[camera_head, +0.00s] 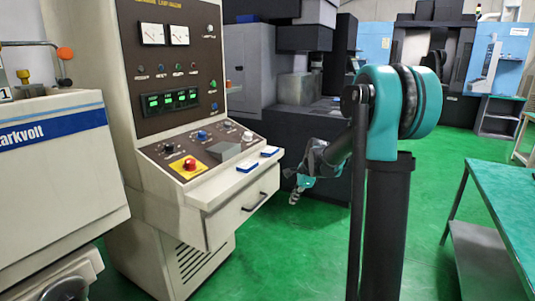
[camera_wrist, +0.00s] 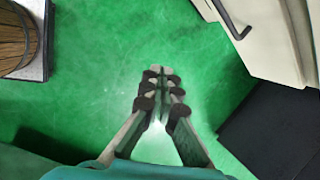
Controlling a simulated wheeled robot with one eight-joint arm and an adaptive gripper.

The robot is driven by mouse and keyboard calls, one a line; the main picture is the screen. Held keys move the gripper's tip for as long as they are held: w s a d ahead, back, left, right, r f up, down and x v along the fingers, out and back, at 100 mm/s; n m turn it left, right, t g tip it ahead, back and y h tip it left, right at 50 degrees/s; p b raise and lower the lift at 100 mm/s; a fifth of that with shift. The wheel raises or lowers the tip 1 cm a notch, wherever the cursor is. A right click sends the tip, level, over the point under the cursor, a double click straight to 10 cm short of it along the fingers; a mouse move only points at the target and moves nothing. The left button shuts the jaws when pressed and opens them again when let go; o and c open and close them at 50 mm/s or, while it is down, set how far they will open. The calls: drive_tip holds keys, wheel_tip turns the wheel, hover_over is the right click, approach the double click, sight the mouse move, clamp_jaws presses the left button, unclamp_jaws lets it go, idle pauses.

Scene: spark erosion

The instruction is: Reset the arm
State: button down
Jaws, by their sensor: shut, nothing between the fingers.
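My arm reaches out from my teal and black column at the right of centre in the head view. My gripper (camera_head: 294,193) hangs low at the end of the arm, just right of the control cabinet's drawer, apart from it. In the wrist view my gripper (camera_wrist: 161,70) has its two fingers close together, shut, with nothing held. Only green floor (camera_wrist: 90,75) lies beyond the fingertips.
The beige control cabinet (camera_head: 160,110) has a red stop button (camera_head: 190,164) and a drawer with a black handle (camera_head: 255,202). A green-topped table (camera_head: 510,195) stands at right. A brown slatted round object (camera_wrist: 14,38) is at the wrist view's upper left.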

drive_tip(key=s+d+f+n+h, duration=0.1)
drive_tip(key=s+d+f+n, duration=0.3)
drive_tip(key=s, duration=1.2)
drive_tip(key=s+d+f+n+t+h, duration=0.1)
drive_tip(key=s+d+f+n+h, duration=0.1)
drive_tip(key=s+n, duration=1.1)
drive_tip(key=s+d+f, duration=0.1)
drive_tip(key=s+d, duration=0.1)
drive_tip(key=shift+s+f, duration=0.35)
drive_tip(key=shift+s, duration=0.05)
